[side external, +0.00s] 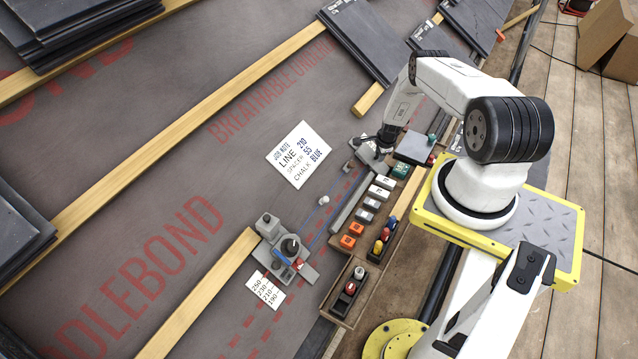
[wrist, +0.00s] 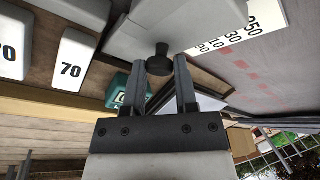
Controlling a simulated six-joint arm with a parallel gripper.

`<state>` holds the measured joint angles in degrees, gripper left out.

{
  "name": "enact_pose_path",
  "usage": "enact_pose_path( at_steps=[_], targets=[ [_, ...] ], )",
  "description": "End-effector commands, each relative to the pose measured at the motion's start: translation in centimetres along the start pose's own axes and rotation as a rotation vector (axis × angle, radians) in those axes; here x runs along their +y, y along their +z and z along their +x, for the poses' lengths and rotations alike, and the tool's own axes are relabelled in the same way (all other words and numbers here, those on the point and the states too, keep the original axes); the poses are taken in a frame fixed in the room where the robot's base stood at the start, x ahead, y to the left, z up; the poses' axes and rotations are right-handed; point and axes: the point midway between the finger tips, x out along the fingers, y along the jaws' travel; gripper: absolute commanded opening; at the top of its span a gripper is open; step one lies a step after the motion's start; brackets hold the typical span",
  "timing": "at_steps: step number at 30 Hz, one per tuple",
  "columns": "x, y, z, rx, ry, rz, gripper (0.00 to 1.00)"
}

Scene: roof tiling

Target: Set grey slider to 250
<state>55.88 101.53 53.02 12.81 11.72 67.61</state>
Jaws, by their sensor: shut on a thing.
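A grey slider block (wrist: 165,22) with a black knob (wrist: 161,52) fills the top of the wrist view. My gripper (wrist: 160,68) has one finger on each side of the knob and is shut on it. A white scale card (wrist: 232,38) lies beside the block, with 250 at its right end; which mark the block stands at I cannot tell. In the side view my gripper (side external: 385,140) is low at the upper end of a grey rail, and the arm and fingers partly hide the slider there. A second scale card (side external: 266,290), reading 250 to 190, lies by another grey fixture (side external: 285,252).
A wooden tray of white, grey and orange blocks (side external: 354,228) stands beside the rail. A green block (side external: 400,170) is close to my gripper. A job note (side external: 299,154) reads LINE 210. Slates (side external: 365,40) and battens (side external: 190,120) lie around; the membrane left of the rail is mostly clear.

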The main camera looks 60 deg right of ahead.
Motion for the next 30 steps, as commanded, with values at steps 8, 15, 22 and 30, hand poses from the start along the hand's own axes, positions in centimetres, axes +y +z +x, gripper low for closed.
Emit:
enact_pose_path(
  at_steps=[8, 15, 22, 30],
  targets=[
    [-0.1, 0.0, 0.0, 0.000, -0.001, 0.000, 0.00],
    [-1.3, 1.0, -0.7, 0.000, -0.002, -0.003, 0.00],
    [-3.9, 3.2, -2.2, 0.001, -0.002, -0.003, 0.00],
    [-4.7, 3.9, -2.8, 0.001, -0.002, -0.001, 0.00]
  ],
)
